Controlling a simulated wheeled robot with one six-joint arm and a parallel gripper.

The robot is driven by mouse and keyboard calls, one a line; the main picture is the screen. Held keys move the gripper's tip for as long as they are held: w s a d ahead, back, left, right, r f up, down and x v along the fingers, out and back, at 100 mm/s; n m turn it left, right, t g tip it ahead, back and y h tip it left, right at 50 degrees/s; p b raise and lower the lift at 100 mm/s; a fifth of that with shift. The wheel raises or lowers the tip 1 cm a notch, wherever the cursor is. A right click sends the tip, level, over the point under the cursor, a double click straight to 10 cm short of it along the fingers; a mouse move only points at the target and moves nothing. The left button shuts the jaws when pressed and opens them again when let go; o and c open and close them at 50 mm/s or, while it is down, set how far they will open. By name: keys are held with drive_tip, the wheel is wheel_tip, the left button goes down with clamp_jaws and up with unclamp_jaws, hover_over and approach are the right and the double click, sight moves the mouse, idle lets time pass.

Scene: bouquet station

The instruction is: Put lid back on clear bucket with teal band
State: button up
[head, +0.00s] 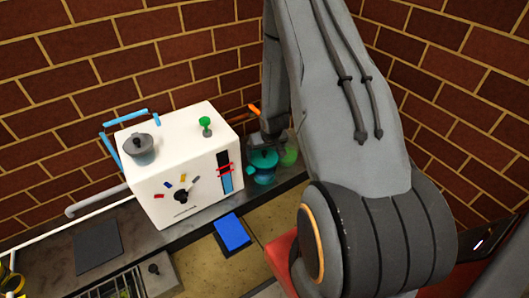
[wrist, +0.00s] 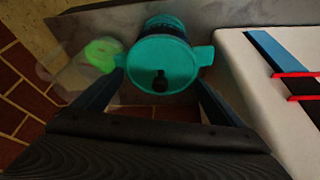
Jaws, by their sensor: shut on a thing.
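The teal lid (wrist: 165,60) has a dark knob and two side tabs; it fills the space between my fingers in the wrist view. My gripper (wrist: 160,82) is shut on the lid, one finger at each side. In the head view my gripper (head: 268,138) points down over the lid (head: 263,157), right of the white box. A teal-banded bucket (head: 264,178) shows just below the lid. Whether the lid is seated on it or slightly above cannot be told. The wrist view hides most of the bucket behind the lid.
A white box (head: 180,185) with a grey-lidded pot (head: 139,147) and a green knob (head: 206,125) on top stands close beside the lid. A green see-through item (head: 289,155) stands just right of it. A blue block (head: 232,232) lies in front.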

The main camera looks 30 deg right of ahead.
idle(0.9)
drive_tip(key=o, duration=0.8)
drive_tip(key=shift+c, duration=0.2)
drive_tip(key=shift+p, duration=0.35)
drive_tip(key=shift+r+p, duration=3.05)
drive_tip(key=shift+r, duration=0.45)
drive_tip(key=shift+c, duration=0.4)
clamp_jaws()
